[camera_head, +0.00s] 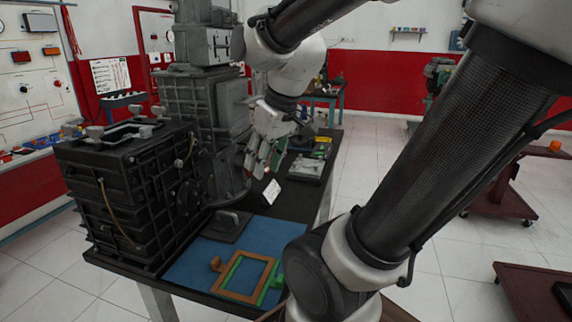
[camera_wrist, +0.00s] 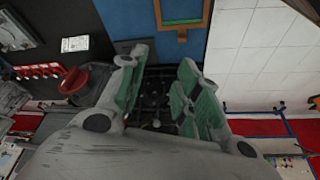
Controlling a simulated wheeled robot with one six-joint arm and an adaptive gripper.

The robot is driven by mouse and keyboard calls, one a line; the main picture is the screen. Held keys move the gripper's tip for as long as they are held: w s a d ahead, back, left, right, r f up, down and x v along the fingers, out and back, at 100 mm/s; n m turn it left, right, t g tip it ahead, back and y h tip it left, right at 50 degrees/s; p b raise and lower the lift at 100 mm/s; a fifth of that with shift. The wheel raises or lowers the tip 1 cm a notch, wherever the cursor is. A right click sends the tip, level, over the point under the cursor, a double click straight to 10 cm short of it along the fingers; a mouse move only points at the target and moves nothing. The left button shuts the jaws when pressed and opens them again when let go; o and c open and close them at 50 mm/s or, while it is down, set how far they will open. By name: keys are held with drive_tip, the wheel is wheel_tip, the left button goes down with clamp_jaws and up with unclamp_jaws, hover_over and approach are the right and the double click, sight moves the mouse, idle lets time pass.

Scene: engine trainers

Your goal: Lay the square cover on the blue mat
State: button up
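The blue mat (camera_head: 194,264) lies on the near end of the dark bench; it also shows at the top of the wrist view (camera_wrist: 196,42). A dark square plate with a grey handle (camera_head: 226,227), which looks like the square cover, lies flat at the mat's far edge, beside the engine block. I cannot tell how much of it rests on the mat. My gripper (camera_head: 262,163) is above the bench beyond the plate, next to the engine. In the wrist view my gripper's green-padded fingers (camera_wrist: 165,95) stand apart. Nothing is clearly held; what is dark between them is unclear.
An orange and green square frame (camera_head: 246,277) lies on the mat's near part. The black engine block (camera_head: 120,200) and grey engine housing (camera_head: 205,105) stand left of my gripper. A tray (camera_head: 306,167) lies farther back.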

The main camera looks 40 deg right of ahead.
drive_tip(key=s+d+r+m+h, duration=0.1)
drive_tip(key=s+m, duration=0.1)
drive_tip(key=s, duration=0.4)
drive_tip(key=shift+s+d, duration=0.15)
drive_tip(key=shift+s, duration=0.1)
